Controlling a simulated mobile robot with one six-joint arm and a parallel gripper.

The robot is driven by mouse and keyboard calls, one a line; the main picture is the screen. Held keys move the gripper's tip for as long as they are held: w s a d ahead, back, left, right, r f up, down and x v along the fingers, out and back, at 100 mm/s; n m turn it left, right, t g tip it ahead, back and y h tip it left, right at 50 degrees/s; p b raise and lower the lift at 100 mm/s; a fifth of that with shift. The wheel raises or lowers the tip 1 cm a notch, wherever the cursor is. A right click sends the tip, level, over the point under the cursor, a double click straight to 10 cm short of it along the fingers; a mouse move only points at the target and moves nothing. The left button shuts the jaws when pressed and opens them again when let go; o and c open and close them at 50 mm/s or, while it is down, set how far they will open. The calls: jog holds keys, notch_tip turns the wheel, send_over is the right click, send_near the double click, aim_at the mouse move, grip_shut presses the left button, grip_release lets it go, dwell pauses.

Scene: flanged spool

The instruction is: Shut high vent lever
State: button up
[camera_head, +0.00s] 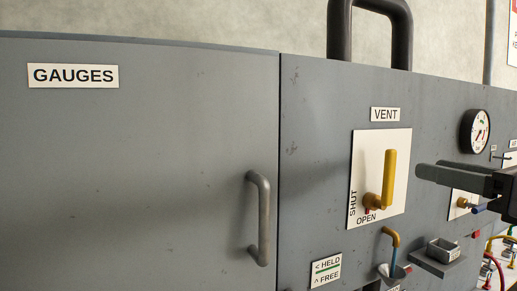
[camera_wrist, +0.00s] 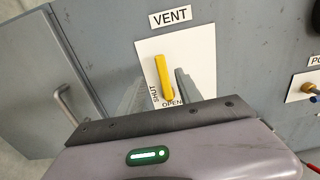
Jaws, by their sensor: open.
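The vent lever (camera_head: 390,175) is yellow and stands upright on a white plate (camera_head: 401,142) under the VENT label. Its pivot is at the lower end. The plate reads SHUT along its left side and OPEN at the bottom. My gripper (camera_head: 427,169) is open and empty, to the right of the lever in the head view and apart from it. In the wrist view the lever (camera_wrist: 161,72) shows between the two grey fingers, beyond them. The gripper body hides what lies below the plate there.
A grey door labelled GAUGES (camera_head: 73,75) with a bar handle (camera_head: 262,218) is at left. A round gauge (camera_head: 475,131) is at right. A small tray (camera_head: 440,251) and a funnel (camera_head: 394,272) stick out below the plate. Dark pipes (camera_head: 341,35) rise above.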

aim_at(394, 161)
jog(key=p+x, duration=0.1)
jog(key=x, duration=0.9)
jog(key=shift+w+f, duration=0.1)
jog(key=shift+w, duration=0.1)
jog(key=shift+s+d, duration=0.1)
grip_shut()
dwell(0.7)
